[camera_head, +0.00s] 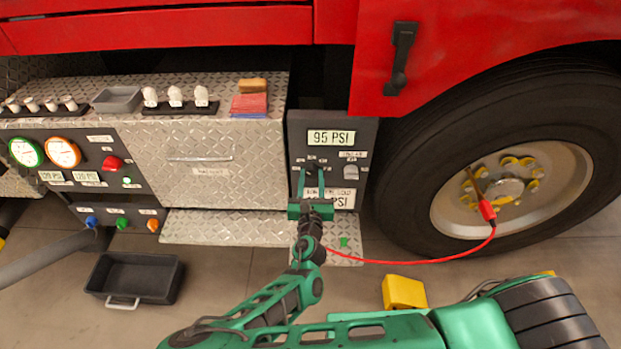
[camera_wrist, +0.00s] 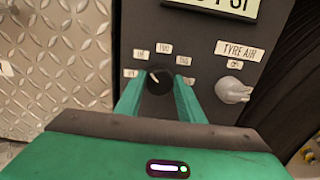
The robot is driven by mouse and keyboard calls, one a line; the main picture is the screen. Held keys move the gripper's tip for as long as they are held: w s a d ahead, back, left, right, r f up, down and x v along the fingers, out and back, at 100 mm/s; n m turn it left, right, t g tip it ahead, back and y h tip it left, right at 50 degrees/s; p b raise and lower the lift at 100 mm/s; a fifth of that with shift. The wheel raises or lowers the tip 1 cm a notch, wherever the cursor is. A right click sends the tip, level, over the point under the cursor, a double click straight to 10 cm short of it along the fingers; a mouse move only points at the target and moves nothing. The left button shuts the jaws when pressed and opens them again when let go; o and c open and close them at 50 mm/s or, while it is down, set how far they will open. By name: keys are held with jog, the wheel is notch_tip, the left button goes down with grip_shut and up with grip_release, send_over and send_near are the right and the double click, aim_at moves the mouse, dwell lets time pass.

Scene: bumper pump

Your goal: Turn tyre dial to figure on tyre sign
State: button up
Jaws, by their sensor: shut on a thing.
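The tyre sign (camera_head: 331,138) reads 95 PSI and sits at the top of a dark panel (camera_head: 357,124) beside the wheel. The tyre dial (camera_wrist: 157,80) is a black round knob with a white pointer mark, ringed by several small number labels too small to read surely. The pointer leans to the upper left. My gripper (camera_wrist: 159,95) is shut on the dial, one green finger on each side. In the head view my gripper (camera_head: 313,182) reaches the panel below the sign and hides most of the dial. A lower sign (camera_head: 343,198) ending in PSI is partly hidden.
A grey tyre air switch (camera_wrist: 232,91) sits right of the dial. A red hose (camera_head: 420,262) runs to the wheel (camera_head: 492,190). A yellow block (camera_head: 403,292) and a black bin (camera_head: 134,279) are on the floor. A diamond-plate step (camera_head: 225,224) juts out below.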

jog(key=shift+m, duration=0.3)
jog(key=m, duration=0.3)
jog(key=shift+m, duration=0.3)
jog(key=shift+d+m, duration=0.2)
jog(key=shift+m, duration=2.1)
jog(key=shift+f, duration=0.1)
jog(key=o, duration=1)
jog(key=shift+o, duration=0.2)
